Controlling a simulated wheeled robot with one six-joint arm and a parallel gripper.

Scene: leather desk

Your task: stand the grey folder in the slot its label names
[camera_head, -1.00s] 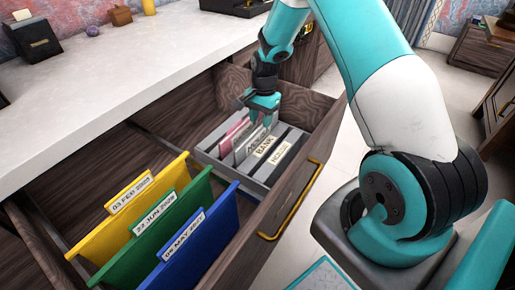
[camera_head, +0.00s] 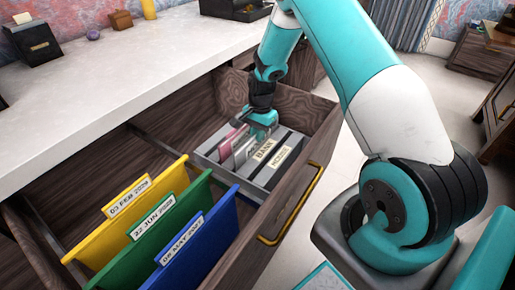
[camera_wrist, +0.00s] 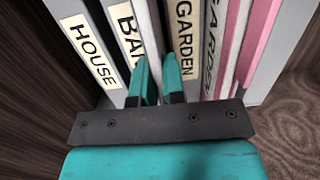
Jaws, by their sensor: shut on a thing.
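My gripper (camera_head: 262,130) is down at the grey slotted rack (camera_head: 208,158) in the open drawer. In the wrist view its two teal fingers (camera_wrist: 159,85) close on a thin grey edge, seemingly the grey folder (camera_wrist: 157,30). This edge stands between the strip labelled BANK (camera_wrist: 130,35) and the strip labelled GARDEN (camera_wrist: 185,35). A HOUSE strip (camera_wrist: 88,45) is farther left. Right of GARDEN is a pale panel with partly readable lettering (camera_wrist: 212,45), then pink folders (camera_wrist: 262,45). The held folder's own label and lower edge are hidden.
Yellow (camera_head: 95,235), green (camera_head: 185,215) and blue (camera_head: 215,235) hanging files stand in the drawer's near part. The drawer front (camera_head: 300,205) has a brass handle. The pale desktop (camera_head: 90,110) lies to the left, with small objects at its back.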

